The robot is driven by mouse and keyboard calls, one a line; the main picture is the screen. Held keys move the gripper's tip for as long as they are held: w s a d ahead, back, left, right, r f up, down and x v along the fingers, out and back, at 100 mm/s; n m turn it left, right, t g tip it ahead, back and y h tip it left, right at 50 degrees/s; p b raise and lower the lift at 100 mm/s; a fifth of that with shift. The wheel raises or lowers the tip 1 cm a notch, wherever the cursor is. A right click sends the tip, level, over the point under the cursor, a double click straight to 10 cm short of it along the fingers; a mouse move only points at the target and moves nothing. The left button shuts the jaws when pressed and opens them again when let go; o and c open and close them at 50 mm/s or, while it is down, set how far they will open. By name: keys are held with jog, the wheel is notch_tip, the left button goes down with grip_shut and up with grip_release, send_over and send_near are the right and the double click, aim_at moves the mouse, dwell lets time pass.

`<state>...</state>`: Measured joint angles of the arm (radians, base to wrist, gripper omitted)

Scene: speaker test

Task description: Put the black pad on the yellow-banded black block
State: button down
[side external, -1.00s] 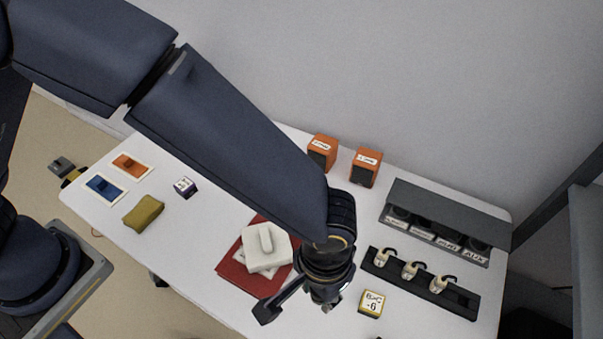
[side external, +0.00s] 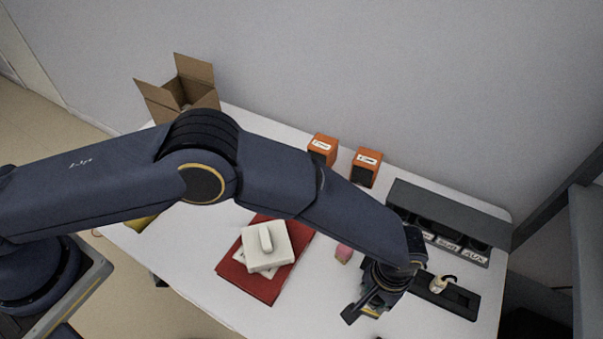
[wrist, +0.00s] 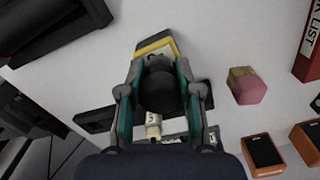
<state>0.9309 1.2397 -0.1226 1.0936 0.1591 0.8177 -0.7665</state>
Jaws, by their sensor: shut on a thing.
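My gripper (side external: 372,306) is low at the right part of the table. In the wrist view its teal-lined fingers (wrist: 158,90) are shut on the round black pad (wrist: 161,86). The yellow-banded black block (wrist: 153,47), with a pale label face, lies just beyond the pad, which covers part of it. I cannot tell whether pad and block touch. In the side view only a yellow sliver of the block (side external: 370,312) shows by the gripper. The pad cannot be made out there.
A black holder (side external: 458,299) with a pale hooked piece (side external: 437,284) is right of my gripper. A pink block (side external: 343,253) lies left of it. A red board (side external: 262,289) carries a white object (side external: 265,248). Two orange speakers (side external: 323,148) and a grey shelf unit (side external: 450,217) stand behind.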

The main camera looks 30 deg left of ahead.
jog(key=c, duration=0.8)
grip_release()
jog(key=shift+f, duration=0.1)
